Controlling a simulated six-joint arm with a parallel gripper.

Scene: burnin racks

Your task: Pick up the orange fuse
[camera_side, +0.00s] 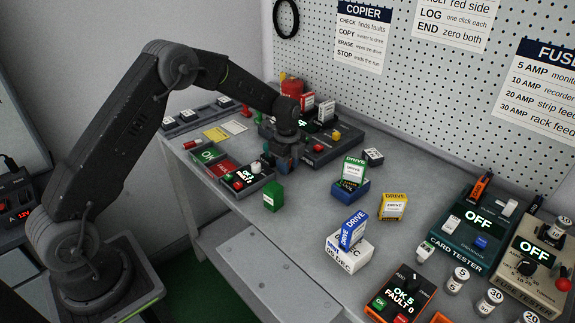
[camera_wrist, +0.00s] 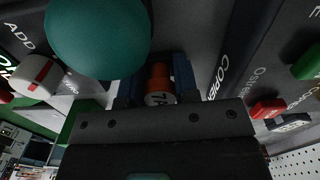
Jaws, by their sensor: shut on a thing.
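The orange fuse (camera_wrist: 158,76) shows in the wrist view, with a pale end cap marked with dark characters. My gripper (camera_wrist: 157,88) is shut on it, with one dark blue finger on each side. In the side view my gripper (camera_side: 285,163) points down at the back left of the bench, between the small OK/FAULT box (camera_side: 247,182) and the dark copier console (camera_side: 318,153). The fuse is hidden there by the gripper. I cannot tell whether the fuse touches anything below it.
A large teal rounded thing (camera_wrist: 98,38) is close to the wrist camera. A green block (camera_side: 273,197) stands in front of my gripper.

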